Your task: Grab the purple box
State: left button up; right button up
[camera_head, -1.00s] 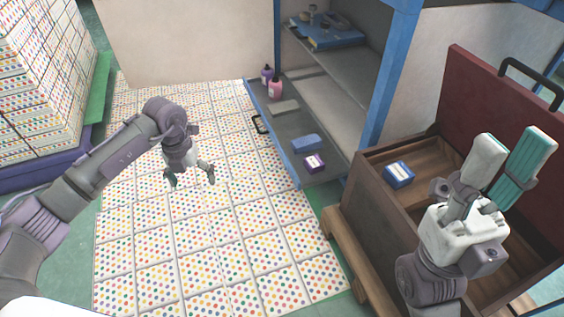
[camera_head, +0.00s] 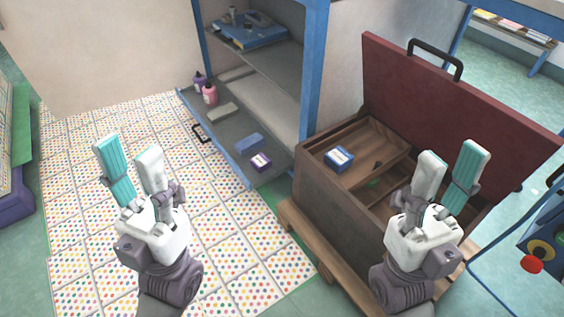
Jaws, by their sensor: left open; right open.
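The purple box (camera_head: 261,162) is small with a white label. It lies near the front end of the pulled-out grey shelf (camera_head: 233,137) of the blue cabinet. My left gripper (camera_head: 128,166) is open and empty, raised over the dotted floor to the left of the shelf, apart from the box. My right gripper (camera_head: 450,178) is open and empty, in front of the open wooden chest (camera_head: 335,215), to the right of the box.
A blue block (camera_head: 249,144) lies just behind the purple box. Purple and pink bottles (camera_head: 209,93) stand at the shelf's far end. A blue box (camera_head: 339,159) sits in the chest, whose red lid (camera_head: 450,110) is up. The dotted floor (camera_head: 90,200) is clear.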

aim_at(260, 162)
jog(key=i+j+z, duration=0.1)
jog(key=z, duration=0.3)
jog(key=i+j+z, duration=0.1)
jog(key=j+z, duration=0.45)
jog(key=z, duration=0.2)
jog(key=j+z, duration=0.35)
jog(key=j, duration=0.9)
jog(key=j+z, duration=0.35)
jog(key=j, duration=0.95)
jog(key=k+j, duration=0.1)
jog(key=j, duration=1.15)
jog(key=k, duration=0.05)
